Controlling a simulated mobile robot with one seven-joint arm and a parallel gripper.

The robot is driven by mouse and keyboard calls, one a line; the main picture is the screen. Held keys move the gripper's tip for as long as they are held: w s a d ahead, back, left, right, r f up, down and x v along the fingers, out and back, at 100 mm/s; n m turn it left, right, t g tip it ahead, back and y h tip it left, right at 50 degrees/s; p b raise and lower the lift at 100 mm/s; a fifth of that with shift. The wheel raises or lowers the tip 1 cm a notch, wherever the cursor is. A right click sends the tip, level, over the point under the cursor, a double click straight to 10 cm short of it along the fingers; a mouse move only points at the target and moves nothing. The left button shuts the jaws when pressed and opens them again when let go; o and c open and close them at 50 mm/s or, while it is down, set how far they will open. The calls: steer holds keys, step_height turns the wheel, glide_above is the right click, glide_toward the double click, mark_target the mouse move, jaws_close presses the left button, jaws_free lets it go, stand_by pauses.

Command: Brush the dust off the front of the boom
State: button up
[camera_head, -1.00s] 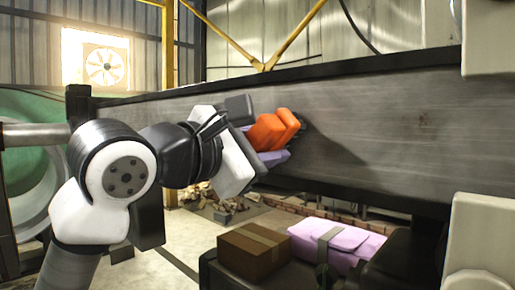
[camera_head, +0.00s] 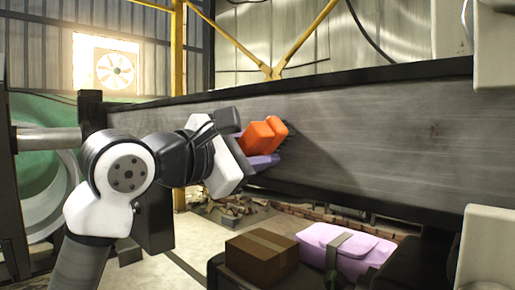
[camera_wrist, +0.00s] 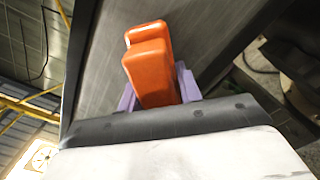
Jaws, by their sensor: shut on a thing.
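The boom (camera_head: 370,140) is a long grey beam with dark edges, running across the head view. Its front face looks dull and streaked, and it also shows behind the gripper in the wrist view (camera_wrist: 98,45). My gripper (camera_head: 262,156) has lavender fingers and is shut on an orange brush (camera_head: 264,133). In the wrist view the orange brush (camera_wrist: 150,70) sits between the fingers. The brush is close against the boom's front face, with its shadow just to the right. Its bristles are mostly hidden, and I cannot tell whether they touch.
A brown box (camera_head: 262,256) and a lavender case (camera_head: 343,246) with a grey strap lie below the boom. A round green and grey machine (camera_head: 45,180) stands at the left. The boom's face to the right of the brush is clear.

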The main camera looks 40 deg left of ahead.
steer(key=shift+s+a+f, duration=0.1)
steer(key=shift+s+f, duration=0.1)
steer(key=shift+s, duration=0.2)
steer(key=shift+s+a+r+b, duration=0.1)
steer(key=shift+s+b, duration=0.1)
steer(key=shift+s, duration=1.05)
steer(key=shift+s+a+b, duration=0.1)
steer(key=shift+s+b, duration=0.1)
steer(key=shift+s, duration=1)
steer(key=shift+s, duration=1.45)
